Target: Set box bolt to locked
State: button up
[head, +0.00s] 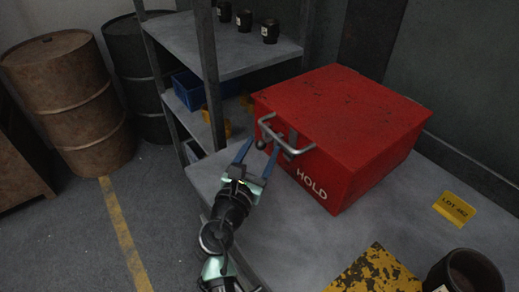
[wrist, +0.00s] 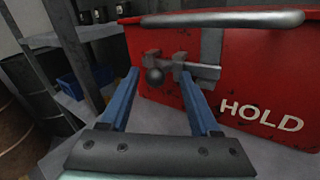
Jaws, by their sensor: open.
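The red box (head: 335,125) marked HOLD sits on a grey bench, lid closed. Its front also shows in the wrist view (wrist: 245,80). A grey handle bar (wrist: 225,19) runs across the top of the front. Below it is the box bolt (wrist: 200,70), a horizontal grey bar in brackets with a round dark knob (wrist: 155,76) at its left end. A grey vertical plate (wrist: 211,45) hangs by the bolt's right end. My gripper (head: 258,154) is open before the box front; in the wrist view the knob appears between its blue fingertips. I see no contact.
A metal shelf (head: 245,55) with dark cups and a blue bin (head: 188,90) stands behind and left. Rusty and black drums stand further left. A yellow lot tag (head: 455,207), a dark cup (head: 466,272) and a worn yellow block (head: 376,272) lie on the bench at right.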

jog(key=shift+s+a, duration=0.1)
jog(key=v, duration=1.2)
jog(key=shift+s+a, duration=0.15)
jog(key=shift+s, duration=0.2)
jog(key=shift+r, duration=0.15)
